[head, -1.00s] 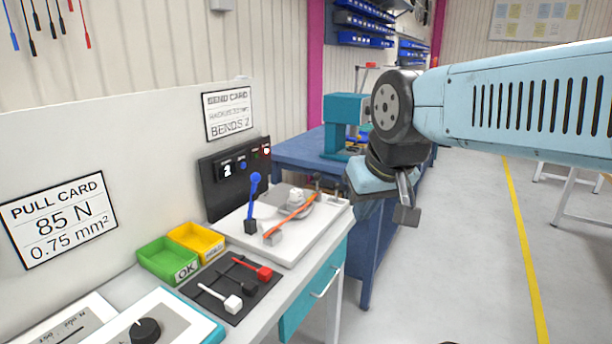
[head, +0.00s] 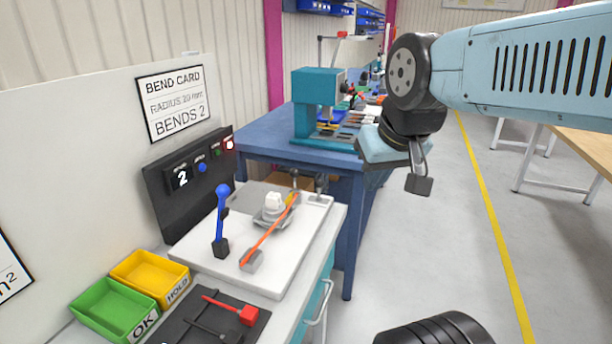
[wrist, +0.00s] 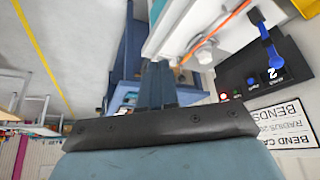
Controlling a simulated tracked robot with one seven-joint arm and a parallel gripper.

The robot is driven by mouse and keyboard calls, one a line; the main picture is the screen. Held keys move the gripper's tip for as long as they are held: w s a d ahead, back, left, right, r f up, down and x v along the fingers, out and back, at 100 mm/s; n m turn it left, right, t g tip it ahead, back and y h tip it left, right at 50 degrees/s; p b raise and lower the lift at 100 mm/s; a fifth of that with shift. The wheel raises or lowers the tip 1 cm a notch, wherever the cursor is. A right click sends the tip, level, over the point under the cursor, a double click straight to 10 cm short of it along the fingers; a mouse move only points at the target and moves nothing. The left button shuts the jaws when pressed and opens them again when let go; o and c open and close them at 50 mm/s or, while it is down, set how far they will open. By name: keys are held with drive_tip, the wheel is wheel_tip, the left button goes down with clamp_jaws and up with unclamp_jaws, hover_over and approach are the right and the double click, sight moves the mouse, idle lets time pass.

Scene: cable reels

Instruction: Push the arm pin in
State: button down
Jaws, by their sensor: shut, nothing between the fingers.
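The bend tester (head: 190,240) is a white plate at the front of the bench with a blue upright lever (head: 221,205) on a dark block. An orange cable (head: 270,235) runs over it from a grey block (head: 251,261) past a white knob-like part (head: 273,201). Small dark posts stand at its far right corner; I cannot tell which part is the arm pin. My gripper (head: 418,184) is shut and empty in the air, right of the plate and apart from it. In the wrist view my gripper (wrist: 158,85) points towards the bench side, with the blue lever (wrist: 266,42) at the upper right.
A dark control panel (head: 165,200) shows 2. A blue table (head: 262,135) with a teal press (head: 305,110) stands behind.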

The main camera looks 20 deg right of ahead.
drive_tip(key=n+h, duration=0.2)
drive_tip(key=n, duration=0.1)
hover_over(319, 186)
drive_tip(key=s+a, duration=0.6)
drive_tip(key=a, duration=0.1)
wheel_tip(319, 186, down, 8)
drive_tip(key=r, duration=0.1)
drive_tip(key=shift+g, duration=0.4)
drive_tip(key=shift+d+r+x, duration=0.1)
drive_tip(key=shift+d+x, duration=0.35)
drive_tip(key=shift+x, duration=1.8)
drive_tip(key=shift+d+r+x, duration=0.1)
drive_tip(key=shift+d+x, duration=0.4)
drive_tip(key=shift+x, duration=1.75)
drive_tip(key=shift+d+r+x, duration=0.15)
drive_tip(key=shift+d+x, duration=0.3)
drive_tip(key=shift+x, duration=1.8)
drive_tip(key=shift+w+f, duration=0.1)
